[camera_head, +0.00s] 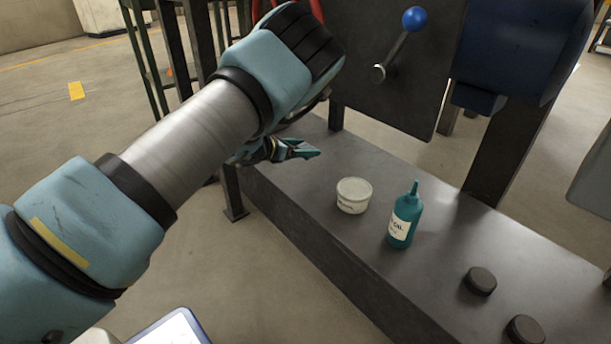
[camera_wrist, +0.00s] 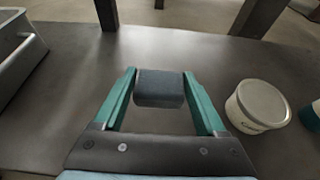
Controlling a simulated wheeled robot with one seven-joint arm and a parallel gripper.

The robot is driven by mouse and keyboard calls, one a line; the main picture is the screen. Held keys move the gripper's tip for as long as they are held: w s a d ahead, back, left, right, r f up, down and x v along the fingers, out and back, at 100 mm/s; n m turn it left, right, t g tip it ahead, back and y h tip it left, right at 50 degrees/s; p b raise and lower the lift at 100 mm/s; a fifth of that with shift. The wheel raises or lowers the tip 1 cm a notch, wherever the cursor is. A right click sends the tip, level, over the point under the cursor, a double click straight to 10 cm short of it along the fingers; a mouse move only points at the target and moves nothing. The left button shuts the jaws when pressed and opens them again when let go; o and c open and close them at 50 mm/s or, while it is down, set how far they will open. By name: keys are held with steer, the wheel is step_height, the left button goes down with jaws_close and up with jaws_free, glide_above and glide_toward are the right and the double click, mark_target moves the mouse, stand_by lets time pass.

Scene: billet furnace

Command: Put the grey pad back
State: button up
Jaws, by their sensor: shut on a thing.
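My gripper (camera_wrist: 160,88) is shut on a dark grey pad (camera_wrist: 160,90), a short round block held between its two teal fingers in the wrist view. The pad appears close above the dark bench top; I cannot tell whether it touches. In the head view my gripper (camera_head: 296,150) is over the left end of the bench (camera_head: 310,200), left of the white tub, and my arm hides part of it. The held pad is not clear there. Two more dark round pads (camera_head: 480,281) (camera_head: 525,329) lie on the bench at the lower right.
A white lidded tub (camera_head: 353,196) stands right of my gripper, also in the wrist view (camera_wrist: 260,105). A teal oil bottle (camera_head: 403,218) stands beyond it. A dark plate with a blue-knobbed lever (camera_head: 400,45) rises behind. A grey metal container (camera_wrist: 18,58) is at the wrist view's left.

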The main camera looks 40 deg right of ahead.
mark_target(304, 175)
step_height(304, 175, down, 7)
steer(key=b, duration=0.3)
steer(key=shift+f, duration=0.1)
steer(key=shift+f, duration=0.1)
